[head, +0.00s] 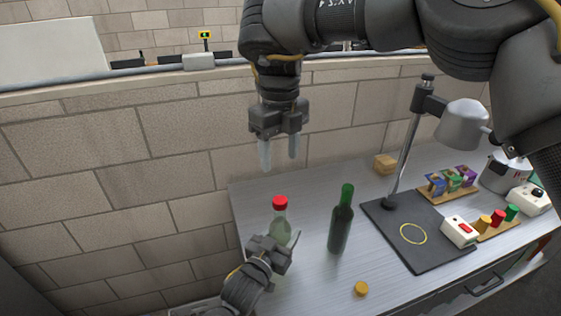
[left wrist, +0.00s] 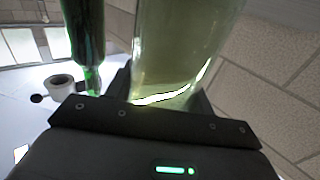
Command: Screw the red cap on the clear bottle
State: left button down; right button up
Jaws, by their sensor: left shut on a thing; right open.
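The clear bottle (head: 279,230) stands upright near the left end of the metal bench, and it fills much of the left wrist view (left wrist: 185,50). The red cap (head: 280,202) sits on top of its neck; I cannot tell how tightly. My left gripper (head: 283,252) is shut around the bottle's body and hides part of its lower side. My right gripper (head: 280,155) is open and empty, pointing down above the red cap with a clear gap between them.
A dark green bottle (head: 341,228) with a green cap stands close to the right. A loose yellow cap (head: 361,289) lies in front. A black base plate (head: 440,252) with a lamp-like stand (head: 405,150) is further right, near a tray of caps (head: 497,229) and a white button box (head: 459,231).

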pick_arm(q)
jog(key=shift+c, duration=2.3)
grip_release()
jog(key=shift+s, duration=0.1)
jog(key=shift+s+a+f, duration=0.1)
jog(key=shift+s+a, duration=0.1)
jog(key=shift+s, duration=0.1)
jog(key=b+v, duration=0.2)
jog(key=v, duration=0.8)
